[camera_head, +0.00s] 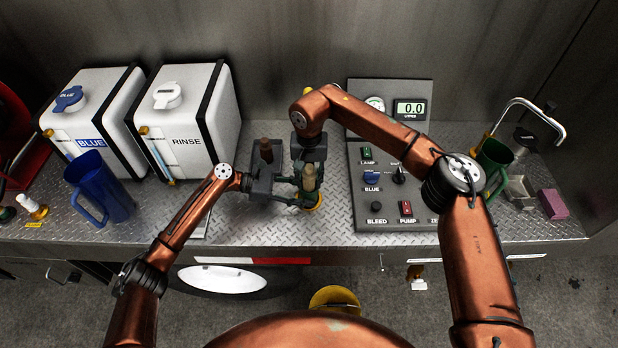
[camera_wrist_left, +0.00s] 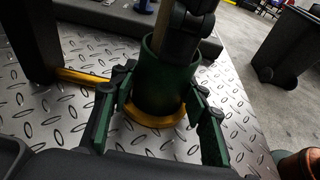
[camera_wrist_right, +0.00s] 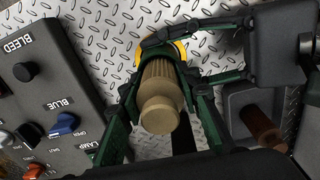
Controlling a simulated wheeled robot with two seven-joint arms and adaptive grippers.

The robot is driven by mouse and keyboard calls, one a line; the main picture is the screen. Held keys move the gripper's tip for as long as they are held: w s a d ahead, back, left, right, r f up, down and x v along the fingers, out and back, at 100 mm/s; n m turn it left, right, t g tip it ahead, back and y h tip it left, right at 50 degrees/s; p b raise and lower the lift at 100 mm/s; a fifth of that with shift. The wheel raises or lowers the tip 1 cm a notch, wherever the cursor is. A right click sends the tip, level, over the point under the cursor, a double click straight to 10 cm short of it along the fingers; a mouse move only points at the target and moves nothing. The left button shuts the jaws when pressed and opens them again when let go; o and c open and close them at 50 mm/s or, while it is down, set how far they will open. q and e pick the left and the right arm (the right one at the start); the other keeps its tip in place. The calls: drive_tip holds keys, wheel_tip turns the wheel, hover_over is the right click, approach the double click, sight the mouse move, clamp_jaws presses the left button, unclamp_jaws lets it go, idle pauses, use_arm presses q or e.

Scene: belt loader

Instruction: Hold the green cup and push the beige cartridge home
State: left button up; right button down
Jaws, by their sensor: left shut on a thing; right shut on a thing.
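The green cup (camera_wrist_left: 158,88) is a dark green upright cylinder with a yellow ring around its foot, standing on the metal deck. My left gripper (camera_head: 296,190) is shut around its sides; its fingers show on both sides of the cup in the left wrist view. The ribbed beige cartridge (camera_wrist_right: 163,92) is upright over the cup, its lower end in the cup's mouth; how deep I cannot tell. It also shows in the head view (camera_head: 309,178). My right gripper (camera_wrist_right: 163,115) is shut on it from above, its fingers partly hiding the cup.
A dark holder (camera_head: 261,184) with a brown cylinder (camera_head: 266,151) stands just left of the cup. The control panel (camera_head: 361,218) is to the right. The RINSE tank (camera_head: 190,120), BLUE tank (camera_head: 92,115) and blue jug (camera_head: 104,190) are left. A green jug (camera_head: 494,160) and pink block (camera_head: 554,204) are right.

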drive_tip(key=shift+f, duration=0.35)
drive_tip(key=shift+r, duration=0.2)
idle(0.4)
drive_tip(key=shift+s+a, duration=0.1)
idle(0.8)
drive_tip(key=shift+f, duration=0.2)
idle(0.7)
drive_tip(key=shift+r, duration=0.3)
idle(1.5)
drive_tip(key=shift+f, duration=0.2)
drive_tip(key=shift+f, duration=0.1)
idle(0.3)
drive_tip(key=shift+r, duration=0.25)
idle(1.2)
drive_tip(key=shift+f, duration=0.25)
idle(0.4)
